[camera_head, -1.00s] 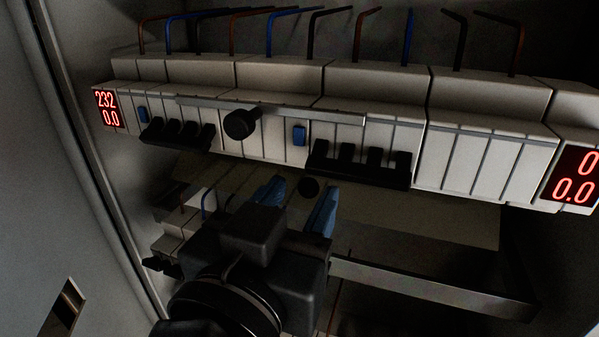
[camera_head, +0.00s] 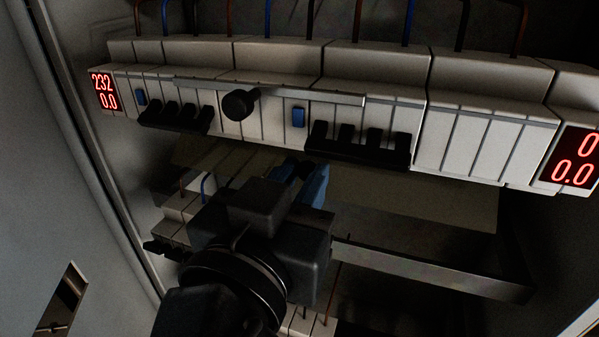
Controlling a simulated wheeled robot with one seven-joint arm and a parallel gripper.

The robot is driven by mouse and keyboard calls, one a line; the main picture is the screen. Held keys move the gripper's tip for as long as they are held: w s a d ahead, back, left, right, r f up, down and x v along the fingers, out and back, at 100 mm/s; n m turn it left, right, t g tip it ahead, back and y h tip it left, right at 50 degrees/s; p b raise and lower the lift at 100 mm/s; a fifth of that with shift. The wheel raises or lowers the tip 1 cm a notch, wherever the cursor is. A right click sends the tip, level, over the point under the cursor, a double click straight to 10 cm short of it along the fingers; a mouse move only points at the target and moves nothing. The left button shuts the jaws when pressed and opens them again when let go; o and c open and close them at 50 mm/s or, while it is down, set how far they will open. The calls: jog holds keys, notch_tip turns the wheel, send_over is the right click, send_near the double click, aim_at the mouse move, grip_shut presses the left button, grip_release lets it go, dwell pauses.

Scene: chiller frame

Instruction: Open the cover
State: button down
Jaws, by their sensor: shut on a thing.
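My gripper (camera_head: 301,174), with blue fingers, reaches up from the bottom centre to just below the upper row of breakers. Its fingers are close together, shut on a small black knob that they now hide. A beige panel (camera_head: 420,200), apparently the cover, spans the shadow behind and to the right of the fingers. How the knob joins it cannot be seen. A second black knob (camera_head: 240,104) sticks out from a thin metal strip (camera_head: 310,92) across the upper row, clear of the gripper.
A metal rail (camera_head: 430,272) runs at lower right. Lower breakers (camera_head: 178,222) are partly hidden. A cabinet wall (camera_head: 45,190) borders the left.

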dwell(0.3)
jog(key=shift+s+r+b, duration=0.15)
jog(key=shift+r+b, duration=0.2)
jog(key=shift+r, duration=0.55)
jog(key=c, duration=1)
grip_release()
jog(key=shift+f, duration=0.1)
jog(key=b+v, duration=0.1)
jog(key=v, duration=0.6)
jog(key=shift+s+a, duration=0.2)
jog(key=shift+s, duration=0.15)
jog(key=shift+s, duration=0.1)
